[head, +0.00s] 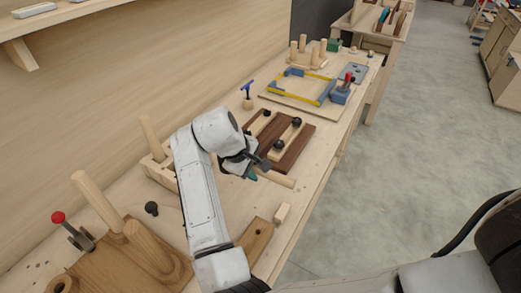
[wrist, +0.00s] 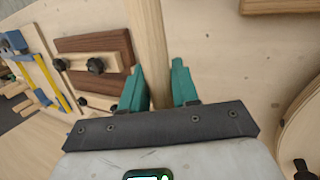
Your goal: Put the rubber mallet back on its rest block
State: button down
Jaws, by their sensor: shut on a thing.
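My gripper (head: 254,172) is over the middle of the workbench, with its teal fingers shut on a pale wooden handle (wrist: 145,35). In the wrist view the fingers (wrist: 157,78) stand on both sides of this handle. The handle also shows in the head view (head: 279,179), sticking out to the right of my gripper. It looks like the rubber mallet's handle, but I cannot make out the mallet's head. I cannot tell for sure which block is the rest block; a small pale block (head: 282,213) lies near the bench's front edge.
Dark and pale strips with black knobs (head: 283,143) lie just beyond my gripper. A board with a blue and yellow frame (head: 298,87) is farther back. A brown base with thick dowels (head: 118,262) is at the near left. A brown board (head: 256,238) lies near the front edge.

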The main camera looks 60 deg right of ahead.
jog(key=shift+a+f, duration=0.2)
jog(key=shift+f, duration=0.25)
notch_tip(320, 180, down, 4)
jog(key=b, duration=0.5)
jog(key=shift+f, duration=0.25)
jog(key=shift+f+b, duration=0.25)
jog(key=shift+b, duration=0.05)
jog(key=shift+f+b, duration=0.85)
jog(key=shift+f, duration=1.2)
jog(key=c, duration=0.8)
grip_release()
jog(key=shift+f, duration=0.1)
jog(key=shift+o, duration=0.2)
